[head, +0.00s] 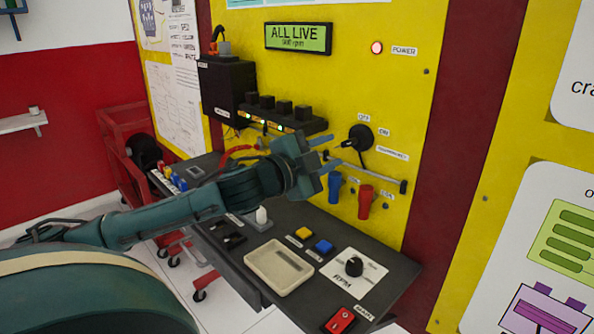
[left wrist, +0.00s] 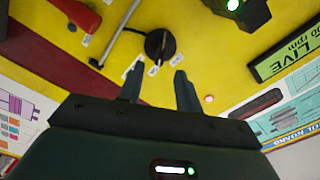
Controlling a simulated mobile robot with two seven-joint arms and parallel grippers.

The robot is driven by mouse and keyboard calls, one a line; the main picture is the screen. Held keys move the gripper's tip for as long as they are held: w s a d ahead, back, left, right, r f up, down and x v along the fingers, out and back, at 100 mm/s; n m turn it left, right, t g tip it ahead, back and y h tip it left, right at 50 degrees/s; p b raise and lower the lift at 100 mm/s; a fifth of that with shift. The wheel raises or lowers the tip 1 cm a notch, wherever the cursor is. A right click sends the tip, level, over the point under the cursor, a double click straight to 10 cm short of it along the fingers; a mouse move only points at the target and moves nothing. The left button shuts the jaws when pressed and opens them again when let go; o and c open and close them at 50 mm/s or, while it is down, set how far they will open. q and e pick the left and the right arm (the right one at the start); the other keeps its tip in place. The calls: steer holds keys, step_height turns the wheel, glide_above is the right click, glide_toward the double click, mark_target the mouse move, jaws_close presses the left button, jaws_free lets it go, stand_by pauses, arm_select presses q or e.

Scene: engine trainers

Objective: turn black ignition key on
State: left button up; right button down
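The black ignition key (head: 349,143) sits in a round black switch (head: 365,135) on the yellow panel, with OFF and ON labels by it. In the head view its grip points left, toward my left gripper (head: 329,161). That gripper is open and empty, its fingers apart and reaching toward the switch. In the left wrist view the switch (left wrist: 158,43) and key (left wrist: 154,68) lie just ahead of the gap of the gripper (left wrist: 159,77). The key appears clear of both fingers. My right gripper is not in view.
A display (head: 299,38) reads ALL LIVE, and a POWER lamp (head: 376,48) glows red. A metal bar (head: 375,174) runs below the switch, with blue (head: 335,188) and red (head: 366,201) handles under it. A dark shelf holds a tray (head: 279,268) and an RPM knob (head: 354,266).

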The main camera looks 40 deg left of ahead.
arm_select(q)
steer(key=s, duration=0.8)
steer(key=shift+a, duration=0.3)
steer(key=shift+s, duration=0.1)
stand_by(0.4)
